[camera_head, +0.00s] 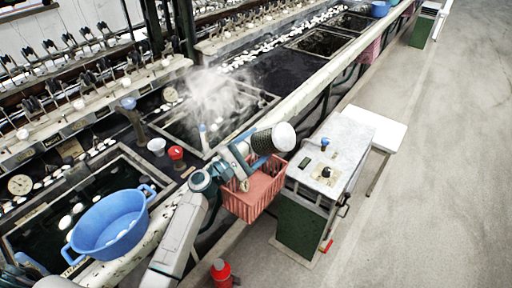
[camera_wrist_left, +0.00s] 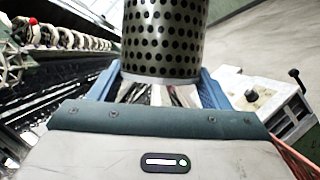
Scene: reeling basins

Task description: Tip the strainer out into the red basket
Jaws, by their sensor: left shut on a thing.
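The strainer (camera_head: 262,142) is a perforated metal cylinder, tilted onto its side, with a pale round end facing right. My left gripper (camera_head: 244,152) is shut on it and holds it over the table-side edge of the red basket (camera_head: 262,192). In the left wrist view, the strainer's holed wall (camera_wrist_left: 165,40) rises beyond the blue fingers, with its lower part between them. The basket is an open slatted box hung beside the basin edge; the wrist and strainer hide part of it. I cannot tell what is inside the strainer. My right gripper is not in view.
A metal-topped cabinet (camera_head: 329,160) stands right of the basket, with a white table (camera_head: 376,128) behind it. A blue basin (camera_head: 110,226) sits at left on the water trough. A red extinguisher-like bottle (camera_head: 221,272) stands below. Steam rises behind; floor at right is clear.

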